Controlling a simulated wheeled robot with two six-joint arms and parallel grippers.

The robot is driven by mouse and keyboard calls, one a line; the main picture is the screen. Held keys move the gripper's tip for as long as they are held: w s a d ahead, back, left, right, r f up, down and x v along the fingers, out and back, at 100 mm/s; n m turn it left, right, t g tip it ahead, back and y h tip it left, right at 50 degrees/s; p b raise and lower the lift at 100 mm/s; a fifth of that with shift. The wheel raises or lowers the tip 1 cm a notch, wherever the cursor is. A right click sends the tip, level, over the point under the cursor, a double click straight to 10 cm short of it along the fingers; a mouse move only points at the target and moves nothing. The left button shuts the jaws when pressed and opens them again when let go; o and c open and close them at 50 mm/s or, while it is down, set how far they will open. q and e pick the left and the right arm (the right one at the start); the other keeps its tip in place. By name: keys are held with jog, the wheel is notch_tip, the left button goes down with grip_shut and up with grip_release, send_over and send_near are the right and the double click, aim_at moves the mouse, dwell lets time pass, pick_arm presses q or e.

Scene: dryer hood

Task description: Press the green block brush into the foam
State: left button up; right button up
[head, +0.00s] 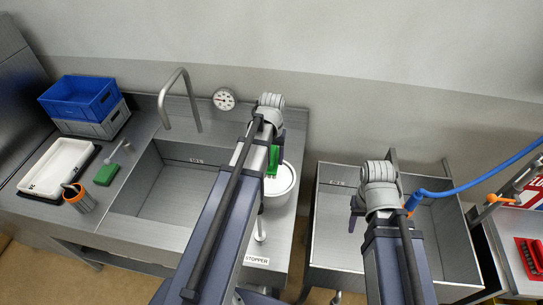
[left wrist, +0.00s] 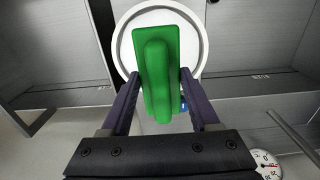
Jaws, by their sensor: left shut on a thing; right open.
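The green block brush (left wrist: 157,70) is held between the fingers of my left gripper (left wrist: 158,100), which is shut on it. In the left wrist view the brush lies over a round white tub (left wrist: 197,30), its block and raised grip facing the camera. In the head view the brush (head: 273,160) shows beside my left wrist, in front of the tub (head: 284,190). The foam inside is mostly hidden by the brush and arm, and I cannot tell whether the brush touches it. My right gripper (head: 383,203) is open above the right sink.
A steel sink (head: 170,190) with a tap (head: 180,85) lies left of the tub. On the left counter are a white tray (head: 55,165), green pad (head: 106,174), cup (head: 80,198) and blue crate (head: 80,98). A blue hose (head: 480,180) runs near my right gripper.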

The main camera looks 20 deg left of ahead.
pick_arm(q)
jog(key=shift+f+b, duration=2.55)
jog(key=shift+f, duration=0.2)
jog(key=shift+f+b, duration=0.5)
jog(key=shift+b, duration=0.05)
notch_tip(320, 180, up, 7)
jog(key=p, duration=0.7)
jog(key=shift+s+d, duration=0.1)
dwell(0.7)
